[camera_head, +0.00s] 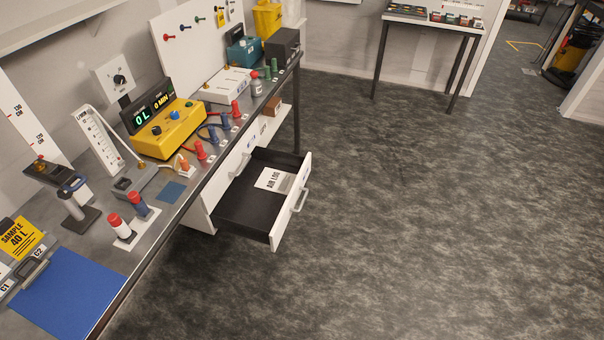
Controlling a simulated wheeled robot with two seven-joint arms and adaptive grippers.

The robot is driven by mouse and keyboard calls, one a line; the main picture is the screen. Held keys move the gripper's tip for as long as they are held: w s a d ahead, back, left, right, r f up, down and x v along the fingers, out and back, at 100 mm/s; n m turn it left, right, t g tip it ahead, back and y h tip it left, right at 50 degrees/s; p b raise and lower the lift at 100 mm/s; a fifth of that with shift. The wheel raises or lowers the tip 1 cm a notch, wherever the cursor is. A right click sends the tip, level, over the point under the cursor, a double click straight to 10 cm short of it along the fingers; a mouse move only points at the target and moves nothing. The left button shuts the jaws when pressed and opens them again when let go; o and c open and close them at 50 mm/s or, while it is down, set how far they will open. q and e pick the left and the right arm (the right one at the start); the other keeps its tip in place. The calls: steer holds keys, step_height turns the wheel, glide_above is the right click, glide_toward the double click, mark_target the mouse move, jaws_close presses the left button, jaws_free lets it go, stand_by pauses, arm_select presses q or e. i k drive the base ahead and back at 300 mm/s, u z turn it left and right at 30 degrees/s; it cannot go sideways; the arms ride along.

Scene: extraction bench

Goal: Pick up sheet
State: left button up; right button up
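A white sheet (269,178) with dark print that looks like "AIR LOG", upside down in the picture, lies flat inside an open drawer. The drawer (281,230) is pulled out from under the bench towards the right. It has a dark inside, a white front and a pale handle (300,201). The sheet lies towards the back of the drawer floor, with a greyish patch beside it on the right. Neither my left nor my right gripper is in the head view.
The grey bench (172,216) runs diagonally along the left, crowded with a yellow meter (168,133), red and blue plugs, a blue mat (68,293) and a "SAMPLE 40 L" card (20,238). A side table (433,18) stands at the back. The floor right of the drawer is clear.

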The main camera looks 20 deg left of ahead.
mark_target(278, 181)
steer(key=u, duration=0.1)
steer(key=i, duration=0.65)
steer(key=u, duration=1)
steer(key=i, duration=0.6)
steer(key=u, duration=0.75)
